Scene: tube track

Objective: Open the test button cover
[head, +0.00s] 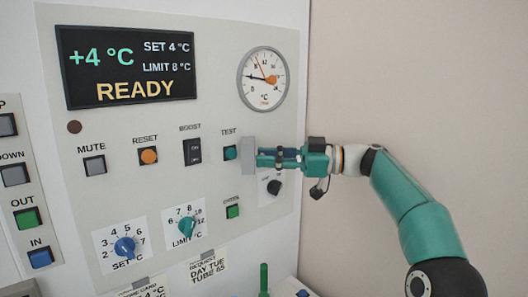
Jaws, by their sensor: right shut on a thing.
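The teal test button (229,153) shows below the label TEST on the light panel. A grey block-like piece (247,150), which looks like the test button cover, stands out from the panel just right of the button. It leaves the button's face at least partly in sight. My right gripper (262,157) comes in from the right and is shut on this cover. The fingers hide the cover's right side, and I cannot see how it is hinged. My left gripper is not in view.
Left of the cover sit the boost switch (192,151), the orange reset button (148,156) and the mute button (95,165). Below are a green button (233,211), a black knob (274,187) and the limit knob (187,226). The round gauge (264,78) is above. The wall at right is bare.

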